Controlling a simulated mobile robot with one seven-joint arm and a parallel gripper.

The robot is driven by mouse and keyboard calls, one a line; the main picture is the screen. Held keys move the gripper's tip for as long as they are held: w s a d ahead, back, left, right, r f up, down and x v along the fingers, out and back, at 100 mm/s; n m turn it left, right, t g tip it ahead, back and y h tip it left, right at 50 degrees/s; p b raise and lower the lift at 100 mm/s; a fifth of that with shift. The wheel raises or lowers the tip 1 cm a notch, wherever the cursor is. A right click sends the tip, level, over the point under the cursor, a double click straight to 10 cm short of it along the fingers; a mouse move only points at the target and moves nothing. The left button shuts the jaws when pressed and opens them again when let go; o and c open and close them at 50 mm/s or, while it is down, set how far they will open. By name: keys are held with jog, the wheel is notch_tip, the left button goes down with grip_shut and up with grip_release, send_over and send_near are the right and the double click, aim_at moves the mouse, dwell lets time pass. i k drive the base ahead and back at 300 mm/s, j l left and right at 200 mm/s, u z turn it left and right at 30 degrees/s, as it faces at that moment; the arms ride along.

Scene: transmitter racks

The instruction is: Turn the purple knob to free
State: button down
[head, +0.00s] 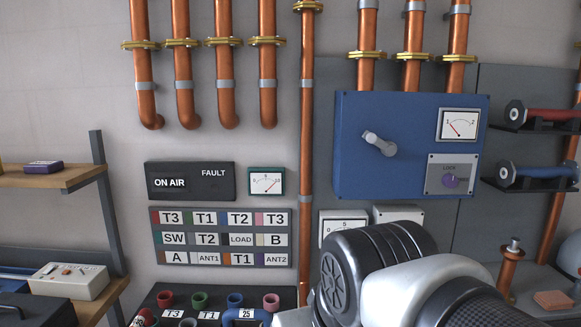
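The purple knob (451,181) is small and sits on a light grey plate marked LOCK (438,186), at the lower right of the blue wall box (350,145). The knob's pointer is too small to read, and I see no readable "free" mark. A grey lever handle (380,144) is on the same box, to the left of the plate. Large dark and white links of my arm rise at the bottom right, below the blue box. The fingers of my gripper do not show.
A dial gauge (459,125) sits above the plate. Red (545,115) and blue (540,172) parts rest on holders to the right. A vertical copper pipe (306,130) runs left of the box. Below the box, my arm partly covers another gauge (343,225) and a grey box (398,215).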

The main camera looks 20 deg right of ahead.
aim_at(449, 180)
jog(key=z, duration=1.4)
